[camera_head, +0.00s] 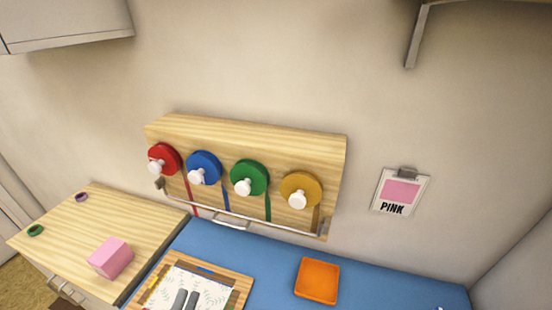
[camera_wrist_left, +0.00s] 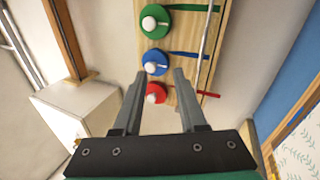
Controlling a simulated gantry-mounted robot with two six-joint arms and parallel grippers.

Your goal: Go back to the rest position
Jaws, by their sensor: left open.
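My left gripper (camera_head: 186,300) shows at the bottom edge of the head view, in front of a patterned sheet in a wooden frame (camera_head: 244,291). Its two grey fingers (camera_wrist_left: 160,75) stand apart in the left wrist view, with nothing between them. They point toward the wall board with the red disc (camera_wrist_left: 157,93), the blue disc (camera_wrist_left: 155,62) and the green disc (camera_wrist_left: 155,23), and appear clear of it. My right gripper is not in view.
A wooden board (camera_head: 250,136) on the wall carries red, blue, green and yellow discs with white knobs. A pink block (camera_head: 110,258) sits on the wooden cabinet top (camera_head: 130,219). An orange tray (camera_head: 317,281) lies on the blue surface (camera_head: 400,291). A PINK card (camera_head: 401,192) hangs right.

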